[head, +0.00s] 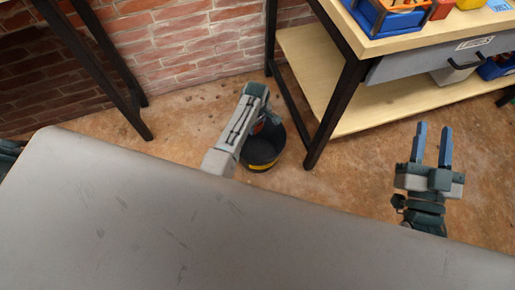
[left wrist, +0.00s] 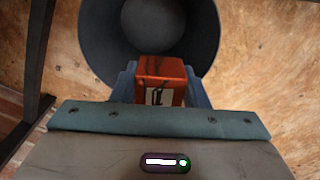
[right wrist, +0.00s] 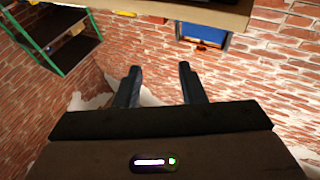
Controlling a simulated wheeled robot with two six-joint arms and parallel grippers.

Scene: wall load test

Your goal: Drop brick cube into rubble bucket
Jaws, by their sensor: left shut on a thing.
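The brick cube (left wrist: 161,80) is orange-red with a pale mark on its face. My left gripper (left wrist: 160,88) is shut on it in the left wrist view. The rubble bucket (left wrist: 150,20) is dark and round, and its open mouth lies behind the cube there. In the head view the bucket (head: 262,150) stands on the floor, partly hidden by my left arm. My left gripper's fingers are mostly hidden in that view. My right gripper (head: 432,146) is open and empty, to the right of the bucket.
A workbench (head: 390,40) with a lower shelf (head: 350,105) stands behind and right of the bucket, with a black leg close by. Blue bins (head: 390,15) sit on it. A brick wall (head: 190,45) is at the back. Brown floor (head: 340,165) lies clear between bucket and right gripper.

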